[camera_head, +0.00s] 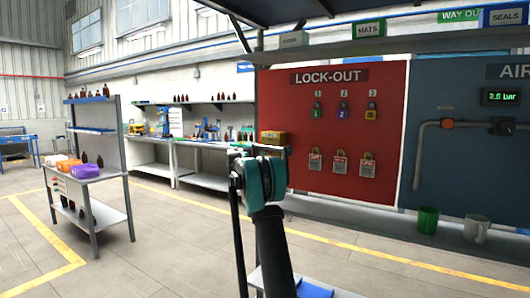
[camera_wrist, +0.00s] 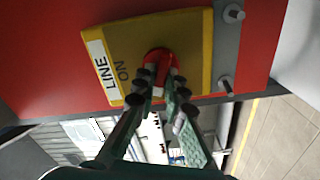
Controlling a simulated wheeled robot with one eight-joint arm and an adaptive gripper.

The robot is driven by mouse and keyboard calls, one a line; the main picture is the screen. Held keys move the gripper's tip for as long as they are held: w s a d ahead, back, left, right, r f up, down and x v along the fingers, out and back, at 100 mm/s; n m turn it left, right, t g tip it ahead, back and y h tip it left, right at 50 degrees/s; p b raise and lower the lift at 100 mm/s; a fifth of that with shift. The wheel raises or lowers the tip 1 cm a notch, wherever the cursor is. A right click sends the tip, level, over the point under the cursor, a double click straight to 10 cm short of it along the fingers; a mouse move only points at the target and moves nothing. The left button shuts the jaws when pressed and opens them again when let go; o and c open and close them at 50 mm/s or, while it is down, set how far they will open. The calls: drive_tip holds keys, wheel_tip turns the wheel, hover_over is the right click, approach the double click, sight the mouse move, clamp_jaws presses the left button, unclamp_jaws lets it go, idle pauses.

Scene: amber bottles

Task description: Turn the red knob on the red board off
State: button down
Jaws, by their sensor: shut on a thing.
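The red knob (camera_wrist: 158,60) sits on a yellow-edged plate (camera_wrist: 190,35) on the red board (camera_wrist: 50,60). The plate carries a white label reading LINE, with ON printed beside it. My gripper (camera_wrist: 160,88) is shut on the knob, with one finger on each side; the fingers cover its lower part. In the head view the red board (camera_head: 390,120) is headed LOCK-OUT, and a yellow box (camera_head: 273,136) sits at its left edge. My arm stands in front of the board's lower left there, and I cannot make out the knob or fingertips.
Padlocks (camera_head: 340,165) and tags hang on the red board. A blue air panel (camera_head: 465,160) with a pipe is to its right, with a green cup (camera_head: 428,220) below. A shelf rack (camera_head: 95,175) stands at left. The floor between is open.

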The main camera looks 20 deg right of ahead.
drive_tip(key=shift+f+n, duration=0.15)
drive_tip(key=shift+n, duration=1.85)
drive_tip(key=shift+a, duration=0.1)
drive_tip(key=c, duration=1.6)
unclamp_jaws()
drive_tip(key=v, duration=1.2)
